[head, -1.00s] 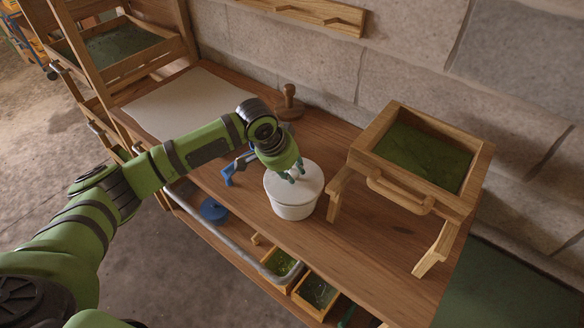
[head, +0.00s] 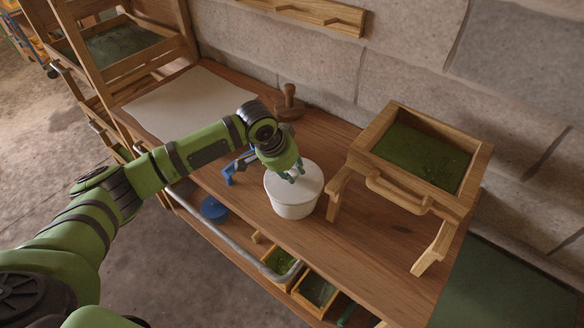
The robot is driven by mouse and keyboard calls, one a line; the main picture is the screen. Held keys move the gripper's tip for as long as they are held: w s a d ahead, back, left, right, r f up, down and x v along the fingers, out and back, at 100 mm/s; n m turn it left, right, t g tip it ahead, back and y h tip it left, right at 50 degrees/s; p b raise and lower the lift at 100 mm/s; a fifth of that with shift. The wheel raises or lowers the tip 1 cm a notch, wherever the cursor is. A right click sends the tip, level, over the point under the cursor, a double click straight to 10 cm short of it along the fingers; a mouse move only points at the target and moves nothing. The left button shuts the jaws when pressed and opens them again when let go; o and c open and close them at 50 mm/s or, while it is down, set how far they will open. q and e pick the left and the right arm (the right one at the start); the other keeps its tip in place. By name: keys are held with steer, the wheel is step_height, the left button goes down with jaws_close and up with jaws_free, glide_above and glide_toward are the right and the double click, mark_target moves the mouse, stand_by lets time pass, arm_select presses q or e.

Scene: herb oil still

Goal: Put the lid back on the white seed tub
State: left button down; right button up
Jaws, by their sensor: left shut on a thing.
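The white seed tub (head: 293,209) stands upright on the wooden bench. Its white lid (head: 310,178) lies across the top of the tub and looks level; I cannot tell whether it is fully seated. My left gripper (head: 294,177) is above the tub with its fingertips at the middle of the lid. It is shut on the lid, and the fingers hide the part they grip. My right gripper is not in view.
A wooden stand with a green-filled tray (head: 424,157) is close on the tub's right. A blue tool (head: 231,172) lies left of the tub, and a wooden stamp-like piece (head: 289,103) stands behind. Small green-filled boxes (head: 317,289) sit below the front rail.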

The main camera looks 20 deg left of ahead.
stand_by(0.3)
arm_select(q)
steer(key=shift+c, duration=2.3)
jaws_free()
steer(key=shift+r+p, duration=3.55)
steer(key=shift+p, duration=0.65)
jaws_close()
